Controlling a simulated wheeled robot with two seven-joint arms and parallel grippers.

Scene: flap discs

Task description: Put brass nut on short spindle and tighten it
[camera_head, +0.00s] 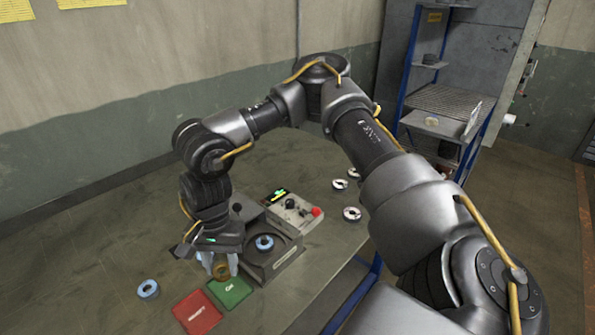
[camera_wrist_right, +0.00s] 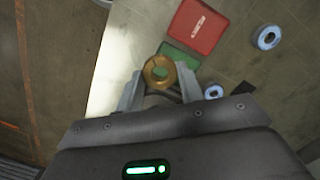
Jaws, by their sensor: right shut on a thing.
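The brass nut (camera_head: 221,271) is a gold ring between the fingertips of my right gripper (camera_head: 220,267). It also shows in the right wrist view (camera_wrist_right: 159,71), with the fingers on both sides of it. My right gripper is shut on it and holds it above the front of the table, near the green pad and left of a dark fixture (camera_head: 266,258). A blue-and-white ring (camera_head: 264,242) sits on top of this fixture. I cannot make out the short spindle clearly. My left gripper is in neither view.
A red pad (camera_head: 198,312) and a green pad (camera_head: 230,293) lie at the table's front. A loose blue-rimmed ring (camera_head: 148,289) lies left of them. A control box (camera_head: 292,214) stands behind the fixture, with white discs (camera_head: 351,214) to its right.

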